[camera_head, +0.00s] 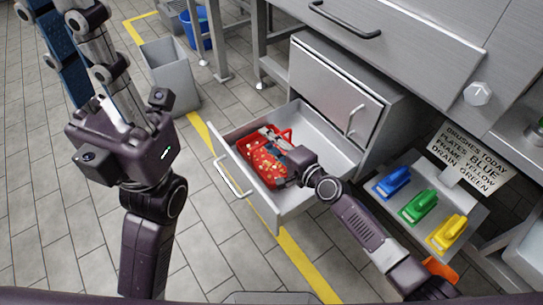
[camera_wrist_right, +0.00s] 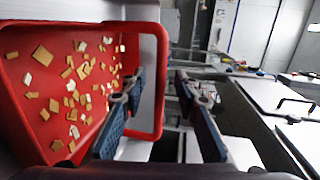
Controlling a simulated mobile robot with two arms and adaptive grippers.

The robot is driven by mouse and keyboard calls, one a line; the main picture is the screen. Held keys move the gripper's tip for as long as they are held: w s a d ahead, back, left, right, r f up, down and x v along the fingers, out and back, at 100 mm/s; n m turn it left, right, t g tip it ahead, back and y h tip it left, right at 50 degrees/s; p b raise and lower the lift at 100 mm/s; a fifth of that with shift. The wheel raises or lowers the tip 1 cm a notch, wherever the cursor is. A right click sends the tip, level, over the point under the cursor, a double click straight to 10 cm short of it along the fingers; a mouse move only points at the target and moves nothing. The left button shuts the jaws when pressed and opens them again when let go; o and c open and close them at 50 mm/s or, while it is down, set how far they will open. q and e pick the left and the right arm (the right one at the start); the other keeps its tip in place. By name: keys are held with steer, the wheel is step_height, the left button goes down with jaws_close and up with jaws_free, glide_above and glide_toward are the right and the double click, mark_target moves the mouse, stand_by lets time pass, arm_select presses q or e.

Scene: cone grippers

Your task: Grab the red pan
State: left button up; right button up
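The red pan (camera_head: 265,166) is a shallow tray holding many small tan and white crumbs. It lies in the open grey drawer (camera_head: 336,150) in the head view. In the right wrist view the pan (camera_wrist_right: 60,100) fills the left side. My right gripper (camera_head: 290,165) reaches into the drawer at the pan's right part. In the wrist view its two blue-padded fingers (camera_wrist_right: 160,82) are apart, with the pan's red rim showing between them. Contact cannot be told. My left gripper (camera_head: 75,35) is raised at the upper left, away from the pan, its fingertips cut off or unclear.
A grey bin (camera_head: 170,75) and a blue bucket (camera_head: 200,28) stand behind the drawer. Blue (camera_head: 393,182), green (camera_head: 418,206) and yellow (camera_head: 447,232) brushes lie on a tray at right, below a sign (camera_head: 468,155). The tiled floor left of the drawer is clear.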

steer(key=shift+c, duration=0.6)
jaws_close()
steer(key=shift+r, duration=0.2)
